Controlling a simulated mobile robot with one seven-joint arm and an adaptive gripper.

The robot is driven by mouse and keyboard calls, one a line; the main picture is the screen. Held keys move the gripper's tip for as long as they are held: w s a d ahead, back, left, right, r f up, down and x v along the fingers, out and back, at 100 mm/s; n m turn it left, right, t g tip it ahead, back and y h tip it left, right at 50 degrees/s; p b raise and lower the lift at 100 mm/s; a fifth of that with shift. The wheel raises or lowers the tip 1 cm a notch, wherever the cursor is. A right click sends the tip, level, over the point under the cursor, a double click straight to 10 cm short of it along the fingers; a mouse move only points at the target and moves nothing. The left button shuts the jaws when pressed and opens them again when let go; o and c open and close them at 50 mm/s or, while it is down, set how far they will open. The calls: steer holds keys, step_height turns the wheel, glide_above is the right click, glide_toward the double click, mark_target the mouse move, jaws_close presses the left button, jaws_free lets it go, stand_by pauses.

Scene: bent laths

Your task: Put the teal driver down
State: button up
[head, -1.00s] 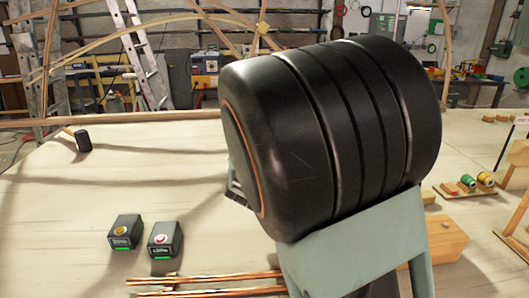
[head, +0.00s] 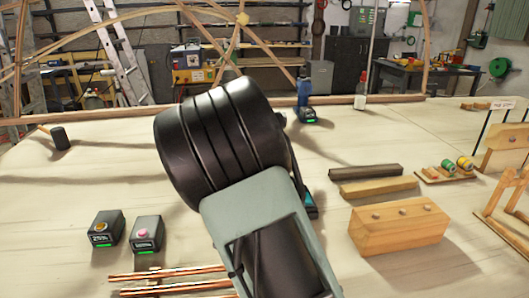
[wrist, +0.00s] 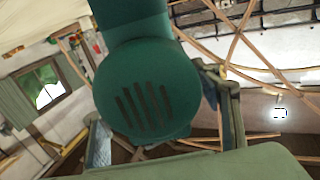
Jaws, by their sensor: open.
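The teal driver (wrist: 140,90) fills the middle of the wrist view, very close to the camera. Its round, slotted end faces me and a thicker part runs up out of the picture. My gripper (wrist: 163,125) is open, with one finger on each side of the driver; a gap shows at the right finger. I cannot tell whether the left finger touches it. In the head view my arm hides the gripper and most of what is behind it. A small teal and dark piece (head: 310,204) shows at the arm's right edge; I cannot tell whether it is the driver.
A blue driver (head: 303,95) stands at the back of the table. Two dark battery blocks (head: 146,233) and copper-coloured rods (head: 165,280) lie front left. A mallet (head: 60,137) lies far left. A wooden block (head: 400,226) and bars (head: 365,172) lie right. The left middle is clear.

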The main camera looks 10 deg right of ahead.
steer(key=shift+w+d, duration=0.3)
steer(key=shift+w, duration=0.3)
steer(key=shift+c, duration=0.4)
steer(key=c, duration=1.3)
steer(key=shift+s, duration=0.1)
jaws_close()
steer(key=shift+f, duration=0.15)
